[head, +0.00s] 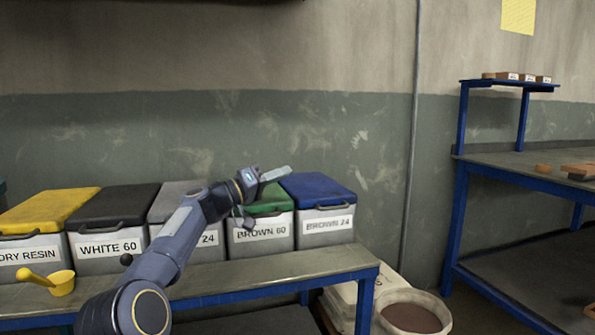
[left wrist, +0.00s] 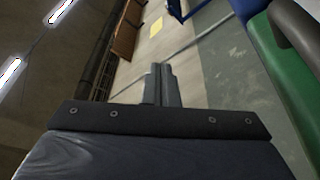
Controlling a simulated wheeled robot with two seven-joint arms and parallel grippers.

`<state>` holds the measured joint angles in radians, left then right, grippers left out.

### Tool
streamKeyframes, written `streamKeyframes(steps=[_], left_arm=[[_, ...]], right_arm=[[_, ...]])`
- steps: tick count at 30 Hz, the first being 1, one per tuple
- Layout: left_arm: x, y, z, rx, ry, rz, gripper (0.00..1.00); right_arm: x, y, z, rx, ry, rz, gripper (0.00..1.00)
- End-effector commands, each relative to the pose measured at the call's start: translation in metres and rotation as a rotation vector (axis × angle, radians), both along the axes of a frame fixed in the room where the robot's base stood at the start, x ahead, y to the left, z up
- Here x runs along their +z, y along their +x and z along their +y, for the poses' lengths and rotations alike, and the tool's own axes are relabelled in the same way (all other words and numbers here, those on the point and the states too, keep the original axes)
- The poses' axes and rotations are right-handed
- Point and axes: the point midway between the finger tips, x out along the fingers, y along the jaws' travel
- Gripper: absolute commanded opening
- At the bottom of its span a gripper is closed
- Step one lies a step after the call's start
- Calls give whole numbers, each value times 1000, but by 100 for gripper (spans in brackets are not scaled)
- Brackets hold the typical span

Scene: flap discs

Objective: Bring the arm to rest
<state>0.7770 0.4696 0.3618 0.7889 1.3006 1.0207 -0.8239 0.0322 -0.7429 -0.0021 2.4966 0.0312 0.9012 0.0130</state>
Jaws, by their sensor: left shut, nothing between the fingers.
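My left arm comes in from the lower left of the head view, in front of the bench. My left gripper (head: 278,174) is above the green-lidded bin (head: 272,200), its fingers pointing right. It is shut and empty. In the left wrist view the two fingers (left wrist: 162,85) lie together with nothing between them. My right gripper does not show in either view.
Lidded bins stand in a row on the blue-framed bench (head: 220,287), including a blue-lidded one (head: 318,188). A yellow scoop (head: 60,283) lies at the left front. A bucket (head: 412,312) stands on the floor. A second table (head: 510,164) is at right.

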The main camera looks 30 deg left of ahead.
Motion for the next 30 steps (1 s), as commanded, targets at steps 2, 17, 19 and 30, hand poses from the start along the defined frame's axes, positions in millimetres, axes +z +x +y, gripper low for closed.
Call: streamKeyframes(steps=[2,17,19,30], left_arm=[[-1,-3,3,1,0,-1,0],[-27,-26,-110,-120,107,255,0],[-48,-51,-153,-151,165,379,0],[-204,-241,-262,-153,433,877,0]], right_arm=[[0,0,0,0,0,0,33],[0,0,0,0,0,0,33],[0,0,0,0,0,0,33],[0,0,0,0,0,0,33]])
